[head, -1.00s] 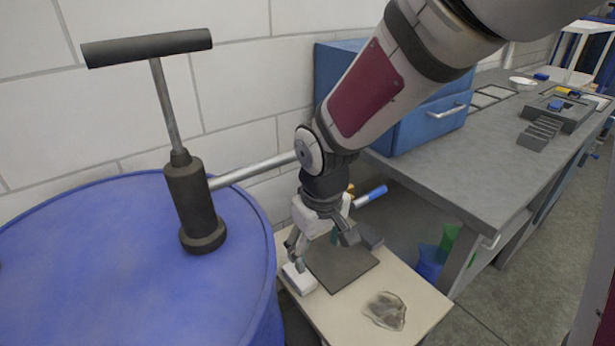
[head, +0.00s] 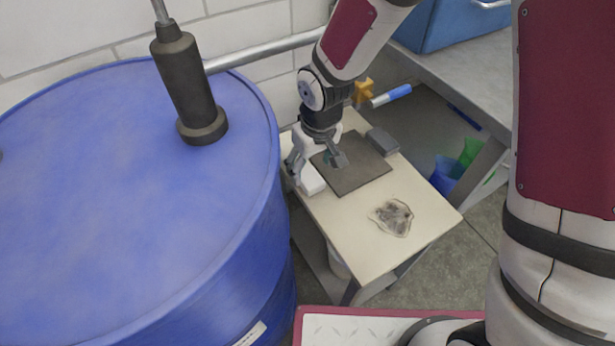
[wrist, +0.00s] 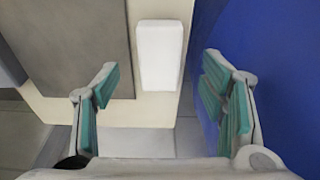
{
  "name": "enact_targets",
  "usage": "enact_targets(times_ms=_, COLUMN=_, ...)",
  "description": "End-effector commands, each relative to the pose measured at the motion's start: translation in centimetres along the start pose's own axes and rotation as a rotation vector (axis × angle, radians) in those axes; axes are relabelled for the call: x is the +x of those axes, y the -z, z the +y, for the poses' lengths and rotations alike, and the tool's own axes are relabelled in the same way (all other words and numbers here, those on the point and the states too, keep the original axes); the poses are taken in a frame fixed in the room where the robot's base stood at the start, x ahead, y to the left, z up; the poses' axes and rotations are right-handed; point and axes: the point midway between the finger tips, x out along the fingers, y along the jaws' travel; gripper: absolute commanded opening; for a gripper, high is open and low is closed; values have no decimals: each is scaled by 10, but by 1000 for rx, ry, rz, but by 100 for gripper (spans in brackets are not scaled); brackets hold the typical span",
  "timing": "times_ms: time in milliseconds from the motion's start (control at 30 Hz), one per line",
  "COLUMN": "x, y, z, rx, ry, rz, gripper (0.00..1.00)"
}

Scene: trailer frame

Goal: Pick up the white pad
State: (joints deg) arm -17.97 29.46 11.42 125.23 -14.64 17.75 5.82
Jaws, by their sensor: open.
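The white pad (head: 312,180) is a small rounded white block lying on the left edge of the small cream-topped table, beside a dark grey square plate (head: 352,178). In the wrist view the pad (wrist: 160,52) lies beyond and between my two fingers, close to the table edge by the blue drum. My gripper (head: 317,163) is over the pad's end of the table, and its fingers partly cover the pad in the head view. In the wrist view my gripper (wrist: 160,78) has its teal-padded fingers wide apart with nothing between them.
A large blue drum (head: 110,230) with a dark pump (head: 188,90) stands close to the left of the cream table (head: 345,225). A crumpled clear bag (head: 392,217) and a grey block (head: 382,141) lie on that table. A grey bench (head: 480,75) stands behind to the right.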

Motion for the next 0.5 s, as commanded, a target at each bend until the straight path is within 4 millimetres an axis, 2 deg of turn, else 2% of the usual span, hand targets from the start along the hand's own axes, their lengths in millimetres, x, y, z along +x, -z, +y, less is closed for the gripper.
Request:
enact_targets(times_ms=400, x=49, y=8, z=1, rx=-1, ry=0, rz=-3, gripper=65)
enact_targets(times_ms=500, x=52, y=9, z=1, rx=-1, ry=0, rz=-1, gripper=65)
